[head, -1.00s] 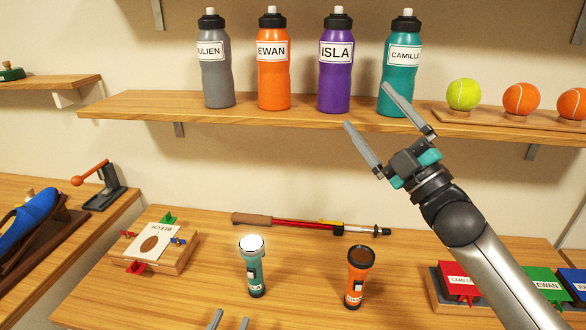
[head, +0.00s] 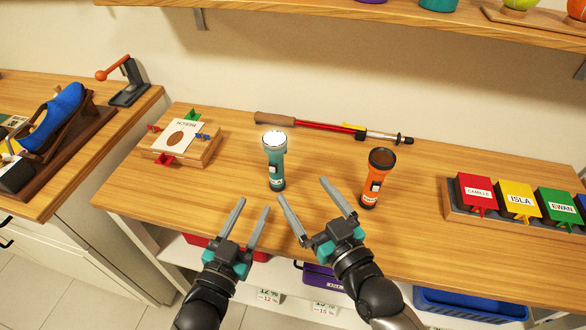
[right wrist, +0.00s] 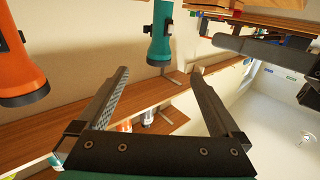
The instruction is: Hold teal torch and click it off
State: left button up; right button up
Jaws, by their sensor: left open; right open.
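The teal torch (head: 275,160) stands upright on the wooden counter, its lens facing up and glowing white. In the right wrist view the teal torch (right wrist: 160,35) shows beyond the fingertips with a dark switch on its side. My left gripper (head: 254,204) is open and empty at the counter's front edge, in front of the teal torch and slightly left. My right gripper (head: 302,190) is open and empty, in front and to the right of the teal torch. Neither gripper touches it. The right wrist view also shows my right gripper (right wrist: 160,72) open.
An orange torch (head: 376,178), unlit, stands to the right of the teal one. A red pole (head: 325,126) lies behind them. A small press (head: 180,145) sits left, and a rack of coloured boxes (head: 510,202) right. A shelf (head: 400,25) runs above.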

aim_at(281, 155)
jog(key=x, duration=1.4)
jog(key=shift+w+a, duration=0.1)
jog(key=shift+w, duration=0.1)
jog(key=c, duration=1.5)
pick_arm(q)
jog(key=shift+c, duration=0.2)
pick_arm(e)
jog(key=shift+c, duration=0.3)
pick_arm(q)
grip_shut()
